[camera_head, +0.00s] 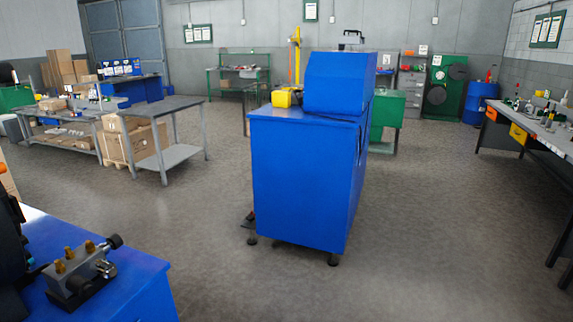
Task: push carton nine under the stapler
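Neither of my grippers is in view. I cannot make out a carton marked nine or a stapler. Brown cardboard cartons (136,139) sit in and beside the grey tables at the left, and more brown boxes (66,68) are stacked by the far left wall. No number can be read on any of them. A blue machine (300,180) on short feet stands in the middle, with a sloped blue hood and a yellow item (286,97) on top. I cannot tell what the machine is.
A blue bench (120,290) with a metal fixture (80,272) is close at the lower left. A grey two-tier table (172,153) stands left of the blue machine. A workbench (530,125) with tools runs along the right. Open floor (450,220) lies between the machine and that workbench.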

